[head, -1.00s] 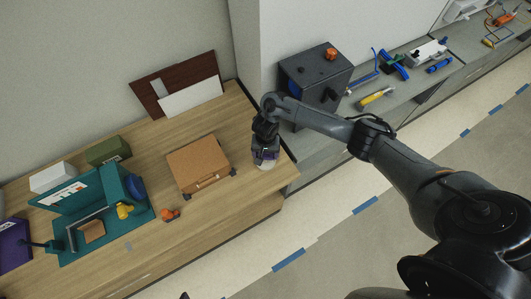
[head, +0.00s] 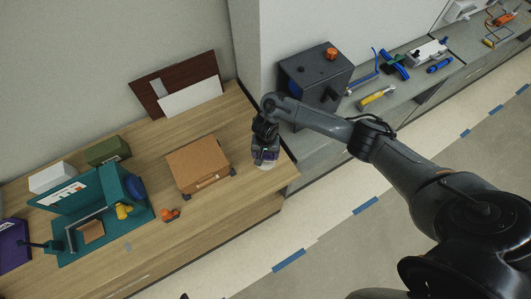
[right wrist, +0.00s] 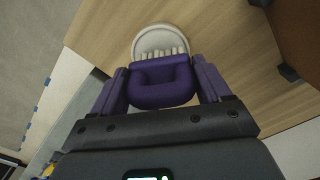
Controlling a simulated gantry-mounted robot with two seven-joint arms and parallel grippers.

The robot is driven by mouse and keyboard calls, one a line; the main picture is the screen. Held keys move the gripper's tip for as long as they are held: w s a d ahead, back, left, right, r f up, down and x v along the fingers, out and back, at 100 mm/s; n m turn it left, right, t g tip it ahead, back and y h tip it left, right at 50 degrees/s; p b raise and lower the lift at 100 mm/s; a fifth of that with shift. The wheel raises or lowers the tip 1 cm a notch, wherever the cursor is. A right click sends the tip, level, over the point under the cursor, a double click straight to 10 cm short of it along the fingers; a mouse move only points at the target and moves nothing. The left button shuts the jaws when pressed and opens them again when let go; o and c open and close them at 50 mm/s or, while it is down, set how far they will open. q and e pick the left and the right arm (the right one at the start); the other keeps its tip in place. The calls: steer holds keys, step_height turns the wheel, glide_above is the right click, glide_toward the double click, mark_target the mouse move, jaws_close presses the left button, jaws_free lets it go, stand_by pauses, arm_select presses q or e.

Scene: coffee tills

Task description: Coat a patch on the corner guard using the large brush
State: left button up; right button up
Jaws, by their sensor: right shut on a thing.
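My right gripper (head: 265,151) is above the right end of the wooden counter, pointing down. In the right wrist view, its fingers (right wrist: 160,82) are shut on the large brush (right wrist: 163,88), which has a thick purple body and short pale bristles. The bristles point at a pale round dish-like thing (right wrist: 158,30) on the counter and overlap it in view; I cannot tell whether they touch it. The pale thing also shows just below the gripper in the head view (head: 266,167). I cannot tell which thing is the corner guard. My left gripper is not in view.
A brown case (head: 198,164) with dark feet lies left of the gripper. An orange item (head: 170,215) and a teal stand (head: 75,203) are farther left. Dark red and white boards (head: 190,98) lean at the wall. A dark box (head: 313,80) stands on the grey counter to the right.

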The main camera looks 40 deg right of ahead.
steer(key=shift+f, duration=0.25)
steer(key=shift+f, duration=0.2)
stand_by(0.5)
stand_by(0.7)
stand_by(0.9)
steer(key=shift+f+p, duration=0.15)
steer(key=shift+p, duration=0.2)
stand_by(0.4)
